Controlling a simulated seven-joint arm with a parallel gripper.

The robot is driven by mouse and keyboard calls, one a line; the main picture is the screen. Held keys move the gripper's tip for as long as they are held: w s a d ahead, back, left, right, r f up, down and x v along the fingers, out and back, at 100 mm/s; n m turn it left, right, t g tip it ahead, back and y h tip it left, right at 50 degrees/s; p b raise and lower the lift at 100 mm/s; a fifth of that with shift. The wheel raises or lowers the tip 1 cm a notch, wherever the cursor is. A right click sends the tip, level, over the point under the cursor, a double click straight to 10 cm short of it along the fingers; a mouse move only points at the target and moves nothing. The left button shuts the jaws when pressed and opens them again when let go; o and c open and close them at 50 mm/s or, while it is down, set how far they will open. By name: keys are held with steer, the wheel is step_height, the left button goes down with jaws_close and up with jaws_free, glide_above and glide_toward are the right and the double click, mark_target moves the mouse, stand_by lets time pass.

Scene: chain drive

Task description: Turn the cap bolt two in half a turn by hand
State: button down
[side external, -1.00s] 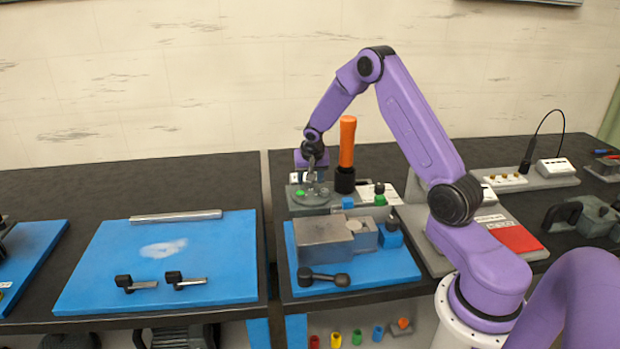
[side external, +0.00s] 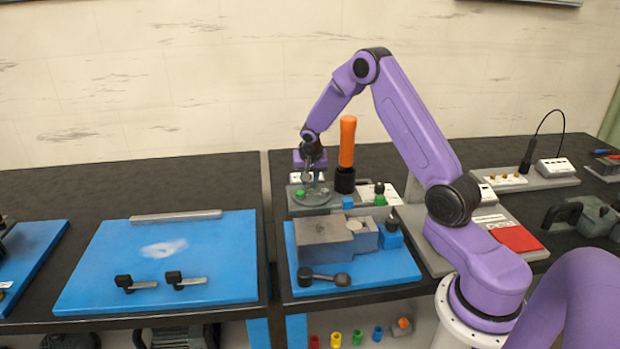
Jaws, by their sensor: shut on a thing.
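My gripper (side external: 312,178) points down over a grey fixture block (side external: 298,207) at the back of the right-hand bench. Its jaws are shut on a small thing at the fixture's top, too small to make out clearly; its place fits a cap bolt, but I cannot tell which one. A round grey disc-like part (side external: 311,196) lies under the jaws. A green round piece (side external: 299,193) sits just left of the fingertips. The fingers hide most of what they hold.
An orange-handled tool (side external: 347,143) stands upright in a black holder close to the right of my gripper. A grey vise-like block (side external: 323,232) stands on the blue mat (side external: 375,268) in front. The blue board (side external: 90,275) at left is mostly clear.

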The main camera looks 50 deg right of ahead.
steer(key=m, duration=0.2)
steer(key=m+g, duration=0.1)
steer(key=m, duration=0.1)
steer(key=m+g+h, duration=0.1)
steer(key=m, duration=0.1)
steer(key=shift+w+a, duration=0.15)
steer(key=shift+w, duration=0.15)
steer(key=m, duration=0.2)
steer(key=m+g, duration=0.2)
steer(key=m, duration=0.1)
steer(key=shift+w+m, duration=0.3)
steer(key=m, duration=0.1)
steer(key=m+g+y, duration=0.1)
steer(key=m, duration=0.1)
steer(key=m+g, duration=0.1)
steer(key=m, duration=0.1)
steer(key=shift+w, duration=0.3)
steer(key=shift+w+d+r+m+g+y, duration=0.15)
steer(key=shift+m+g+y, duration=0.2)
steer(key=shift+m, duration=0.7)
steer(key=shift+s+d+m+g+y, duration=0.15)
steer(key=shift+m+y, duration=0.3)
steer(key=shift+m, duration=0.6)
steer(key=shift+d, duration=0.1)
steer(key=shift+w, duration=0.1)
steer(key=c, duration=0.9)
jaws_free()
